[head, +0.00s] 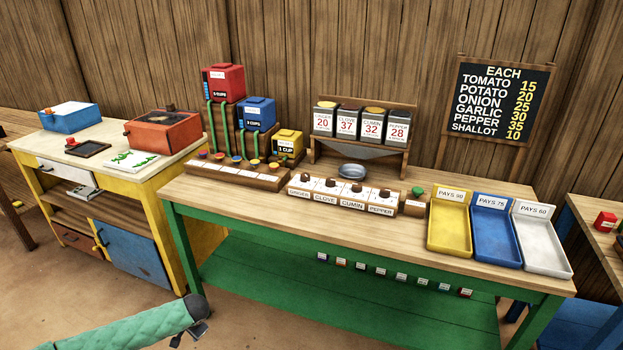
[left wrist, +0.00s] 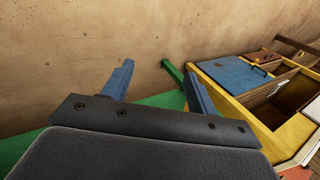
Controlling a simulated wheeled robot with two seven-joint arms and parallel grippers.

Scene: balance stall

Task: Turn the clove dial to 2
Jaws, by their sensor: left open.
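The clove dial (head: 331,183) is a small dark knob on a white plate, above the CLOVE label (head: 325,198). It sits in a wooden row on the green table, with the ginger dial (head: 306,181) to its left and the cumin dial (head: 357,188) and pepper dial (head: 385,194) to its right. Its setting is too small to read. My left gripper (head: 190,338) is low at the bottom of the head view, in front of the table and well away from the dial. In the left wrist view, its blue fingers (left wrist: 160,88) are apart and empty. My right gripper is out of view.
A metal bowl (head: 351,171) sits behind the dials, below the spice bins (head: 360,122). A green button (head: 418,191) and the yellow tray (head: 449,222) stand to the right. Coloured dispensers (head: 257,113) stand left. The green table's front edge lies between my gripper and the dials.

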